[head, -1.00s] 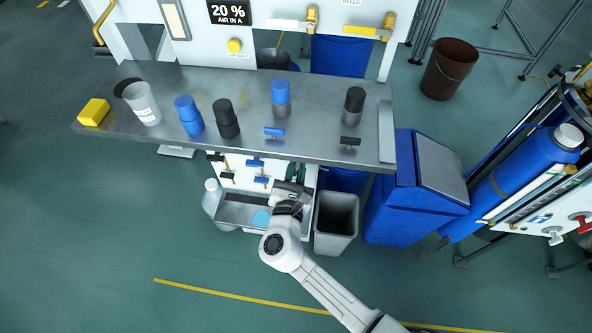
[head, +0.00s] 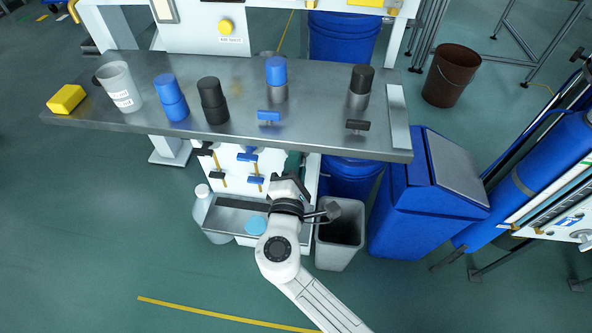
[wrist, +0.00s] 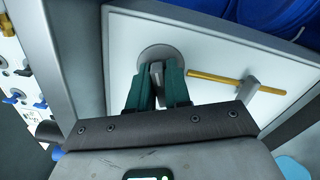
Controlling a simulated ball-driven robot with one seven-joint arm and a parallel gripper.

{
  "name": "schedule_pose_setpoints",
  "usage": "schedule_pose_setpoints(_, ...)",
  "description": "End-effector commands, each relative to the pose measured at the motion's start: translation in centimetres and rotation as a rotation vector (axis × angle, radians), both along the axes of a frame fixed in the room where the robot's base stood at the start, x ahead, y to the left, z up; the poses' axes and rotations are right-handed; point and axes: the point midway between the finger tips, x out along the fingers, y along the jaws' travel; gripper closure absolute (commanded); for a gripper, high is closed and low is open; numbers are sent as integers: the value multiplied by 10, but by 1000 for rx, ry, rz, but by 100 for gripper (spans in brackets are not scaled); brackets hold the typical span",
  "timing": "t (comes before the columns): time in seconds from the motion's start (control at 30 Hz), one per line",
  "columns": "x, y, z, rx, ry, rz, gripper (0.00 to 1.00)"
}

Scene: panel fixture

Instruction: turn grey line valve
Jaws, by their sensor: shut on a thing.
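In the wrist view my gripper (wrist: 158,90) has its two green fingers shut on a grey valve handle (wrist: 157,72). The handle stands in front of a round grey disc (wrist: 160,56) on a white panel. Most of the handle is hidden between the fingers, so its exact angle is hard to tell. In the head view my gripper (head: 291,170) reaches under the front edge of the bench, in front of the lower panel; the grey handle is hidden there.
A yellow lever on a grey hub (wrist: 222,80) sits to the right on the same panel. Blue and black-handled valves (head: 247,154) are left of my gripper. The bench (head: 225,137) overhangs. A grey bin (head: 340,245) and blue bin (head: 420,215) stand to the right.

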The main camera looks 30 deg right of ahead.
Motion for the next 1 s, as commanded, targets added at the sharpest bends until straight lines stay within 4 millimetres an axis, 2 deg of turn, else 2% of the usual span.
schedule_pose_setpoints(0.03, 0, 0, -6, 34, -25, -1, 100)
schedule_pose_setpoints(0.5, -1, -1, -5, 283, -204, -3, 100)
schedule_pose_setpoints(1.0, -1, -1, -3, 341, -245, -3, 100)
